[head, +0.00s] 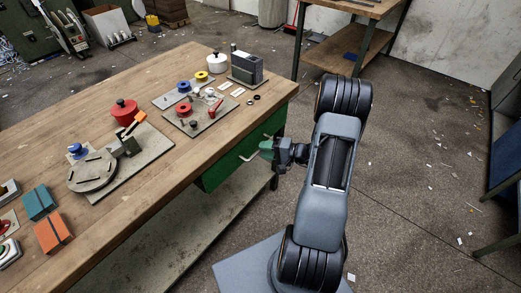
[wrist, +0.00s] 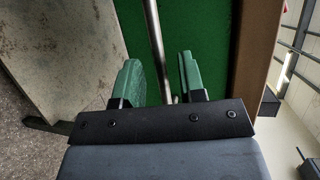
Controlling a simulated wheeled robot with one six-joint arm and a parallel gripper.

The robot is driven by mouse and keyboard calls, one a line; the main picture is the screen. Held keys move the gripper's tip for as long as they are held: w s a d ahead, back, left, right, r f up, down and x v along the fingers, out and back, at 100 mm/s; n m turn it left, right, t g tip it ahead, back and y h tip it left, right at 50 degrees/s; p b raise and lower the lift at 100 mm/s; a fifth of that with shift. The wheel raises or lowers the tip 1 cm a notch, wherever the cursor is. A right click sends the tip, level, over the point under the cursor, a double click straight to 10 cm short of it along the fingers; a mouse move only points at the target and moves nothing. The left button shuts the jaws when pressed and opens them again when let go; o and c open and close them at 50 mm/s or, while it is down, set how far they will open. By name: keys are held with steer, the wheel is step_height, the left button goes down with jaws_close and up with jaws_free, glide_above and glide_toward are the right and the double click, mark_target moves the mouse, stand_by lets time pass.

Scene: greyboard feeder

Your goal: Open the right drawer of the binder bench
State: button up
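The binder bench (head: 60,120) has a long wooden top. A green drawer front (head: 218,174) sits under its right end and looks flush with the bench. A pale bar handle (head: 250,157) shows on it, partly hidden by my gripper (head: 268,150). In the wrist view, the green drawer front (wrist: 205,35) fills the middle. The metal handle (wrist: 155,45) runs between the two green fingers of my gripper (wrist: 158,75). The fingers are apart, with gaps on both sides of the bar. I cannot tell how deep the bar sits between them.
The bench top carries a round grey fixture (head: 92,172), a grey plate with coloured spools (head: 195,117), a red pot (head: 125,111) and small boxes (head: 53,232). A lower shelf (head: 170,235) runs below. Another table (head: 345,58) stands behind. The floor to the right is mostly clear.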

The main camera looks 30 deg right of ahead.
steer(key=shift+x, duration=1.15)
jaws_close()
